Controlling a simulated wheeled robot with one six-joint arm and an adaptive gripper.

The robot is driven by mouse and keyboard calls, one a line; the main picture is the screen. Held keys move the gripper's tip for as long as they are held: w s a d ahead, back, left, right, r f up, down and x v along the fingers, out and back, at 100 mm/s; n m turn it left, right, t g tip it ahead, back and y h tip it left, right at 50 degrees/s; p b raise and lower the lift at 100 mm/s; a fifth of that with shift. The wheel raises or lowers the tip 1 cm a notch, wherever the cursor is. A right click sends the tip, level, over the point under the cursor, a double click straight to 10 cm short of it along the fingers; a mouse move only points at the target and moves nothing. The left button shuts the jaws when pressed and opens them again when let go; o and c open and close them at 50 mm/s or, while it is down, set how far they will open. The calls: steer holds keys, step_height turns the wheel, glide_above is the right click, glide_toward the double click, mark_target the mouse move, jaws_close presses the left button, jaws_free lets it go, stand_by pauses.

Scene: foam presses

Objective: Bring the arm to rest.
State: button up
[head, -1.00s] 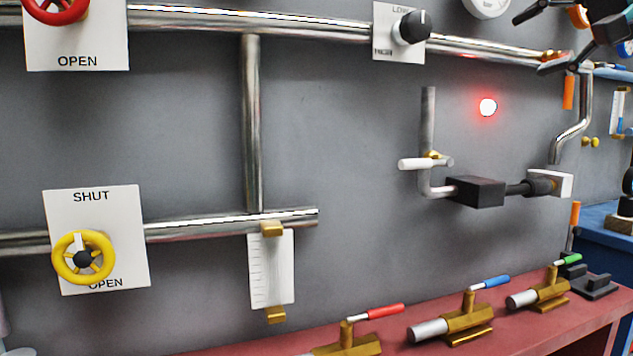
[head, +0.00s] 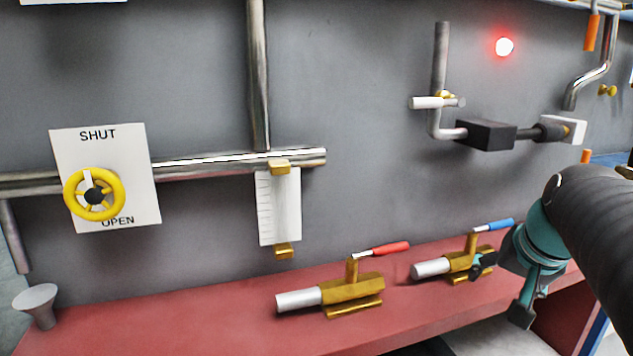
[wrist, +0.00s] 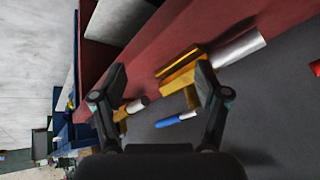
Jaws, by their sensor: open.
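My gripper (head: 502,288) is in the head view at the lower right, at the end of my dark arm, with its teal and black fingers spread apart. It is in front of the brass valve with the blue handle (head: 466,262) and hides part of it. In the wrist view, my gripper (wrist: 160,80) is open with nothing between its fingers. The blue-handled valve (wrist: 187,75) lies beyond the right finger, which overlaps it in the picture. I cannot tell whether they touch.
A red-handled brass valve (head: 350,290) stands on the red bench (head: 230,320). A yellow handwheel (head: 95,194), pipes and a white gauge (head: 280,208) are on the grey wall. A red lamp (head: 504,46) glows. A funnel (head: 37,300) is at the far left.

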steer(key=s+a+f+n, duration=0.6)
steer(key=s+a+f, duration=0.5)
steer(key=a, duration=0.2)
steer(key=shift+s+a+g+y, duration=0.2)
steer(key=shift+s+g+y, duration=0.15)
steer(key=shift+g+y, duration=0.05)
